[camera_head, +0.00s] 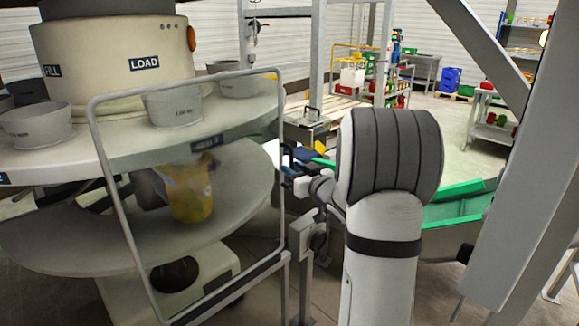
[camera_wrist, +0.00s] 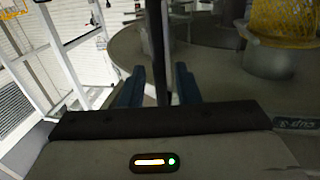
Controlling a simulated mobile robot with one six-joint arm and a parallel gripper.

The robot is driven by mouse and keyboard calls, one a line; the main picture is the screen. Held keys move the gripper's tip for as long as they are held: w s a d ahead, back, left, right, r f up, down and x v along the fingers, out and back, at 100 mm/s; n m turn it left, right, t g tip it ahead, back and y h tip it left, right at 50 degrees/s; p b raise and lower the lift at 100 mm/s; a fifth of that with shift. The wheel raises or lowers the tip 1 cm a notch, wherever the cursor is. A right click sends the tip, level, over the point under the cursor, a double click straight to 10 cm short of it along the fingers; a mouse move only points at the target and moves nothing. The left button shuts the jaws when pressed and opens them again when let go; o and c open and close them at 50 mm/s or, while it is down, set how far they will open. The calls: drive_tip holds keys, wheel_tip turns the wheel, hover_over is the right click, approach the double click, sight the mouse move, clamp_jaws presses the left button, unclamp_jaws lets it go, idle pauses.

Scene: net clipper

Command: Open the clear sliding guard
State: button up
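The clear sliding guard (camera_head: 281,120) is a see-through panel in a rounded grey frame, standing in front of the round machine at left in the head view. My gripper (camera_head: 288,160) is beside the guard's right upright, partly hidden by my arm. In the wrist view, my gripper (camera_wrist: 159,90) has its two blue fingers apart. A dark upright bar (camera_wrist: 158,45) shows between them, with a gap on each side; it looks like the guard's edge. I cannot tell how deep the bar sits between the fingers.
Behind the guard, a yellow net (camera_head: 188,190) hangs at the lower round table (camera_head: 60,245). Grey cups (camera_head: 172,107) stand on the upper table. A grey post (camera_head: 307,250) stands below my gripper. A green chute (camera_head: 460,203) is at right.

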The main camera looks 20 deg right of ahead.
drive_tip(key=shift+w+a, duration=0.15)
drive_tip(key=shift+w, duration=0.75)
drive_tip(key=shift+c, duration=0.3)
clamp_jaws()
